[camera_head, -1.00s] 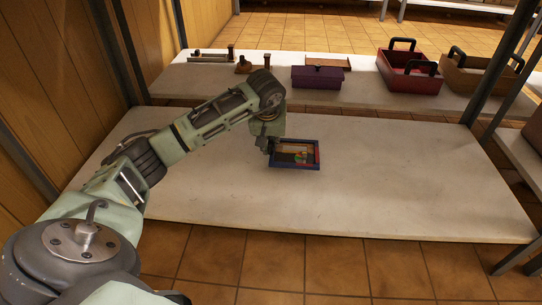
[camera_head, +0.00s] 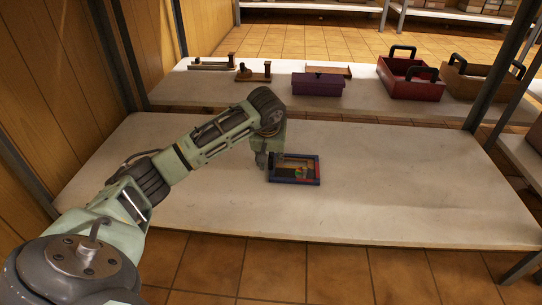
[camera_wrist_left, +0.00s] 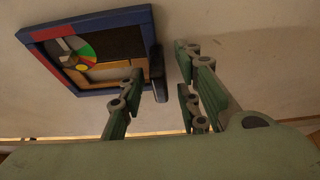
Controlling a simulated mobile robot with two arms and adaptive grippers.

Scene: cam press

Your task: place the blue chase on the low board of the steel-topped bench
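The chase (camera_head: 319,171) is a small rectangular frame with blue and red sides and a coloured disc inside. It seems to lie flat on the pale low board (camera_head: 400,190). It also shows in the left wrist view (camera_wrist_left: 40,34), at the upper left. A dark grip (camera_wrist_left: 159,76) stands along its near edge. My left gripper (camera_head: 262,163) is at the chase's left edge. In the left wrist view its fingers (camera_wrist_left: 158,78) are apart, on either side of the dark grip, with gaps visible. My right gripper is not in view.
Behind, another pale board holds a purple box (camera_head: 318,85), a red tray (camera_head: 412,88) with black handles, a brown tray (camera_head: 478,84) and wooden tools. Dark metal posts stand at the left and right. The board right of the chase is clear.

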